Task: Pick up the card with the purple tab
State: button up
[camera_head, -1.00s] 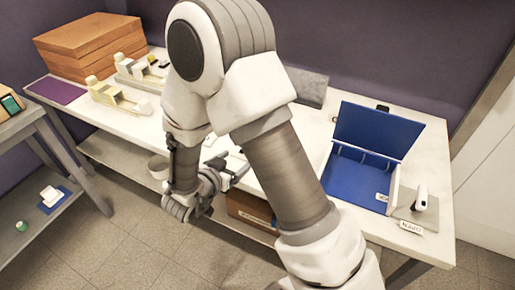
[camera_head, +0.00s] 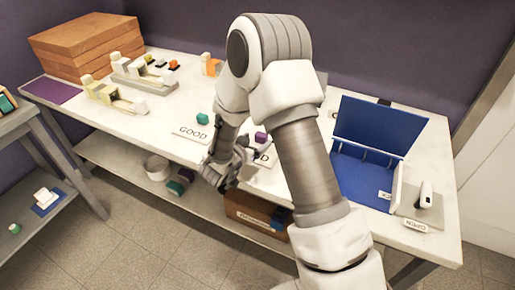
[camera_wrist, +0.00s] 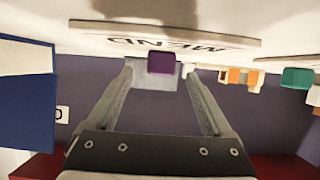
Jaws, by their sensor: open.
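The purple tab (camera_head: 261,138) shows on the table just right of my gripper (camera_head: 243,153), behind a white sign whose lettering is partly covered by my arm. In the wrist view the picture is upside down. There the purple tab (camera_wrist: 161,62) appears between my open fingertips (camera_wrist: 159,72), at the edge of the sign lettered MEND (camera_wrist: 165,36). The fingers are empty, and the tab seems to lie beyond them. The card's body cannot be made out clearly.
A teal tab (camera_head: 203,118) stands behind the GOOD sign (camera_head: 190,133) to the left. A blue open box (camera_head: 370,160) is at the right. Pale racks (camera_head: 140,75) and brown boxes (camera_head: 88,45) are at the far left. A lower shelf holds a brown box (camera_head: 255,212).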

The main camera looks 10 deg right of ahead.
jog(key=x, duration=0.3)
jog(key=shift+w+d+r+b, duration=0.1)
jog(key=shift+w+d+b, duration=0.15)
jog(key=shift+w+b, duration=0.15)
grip_shut()
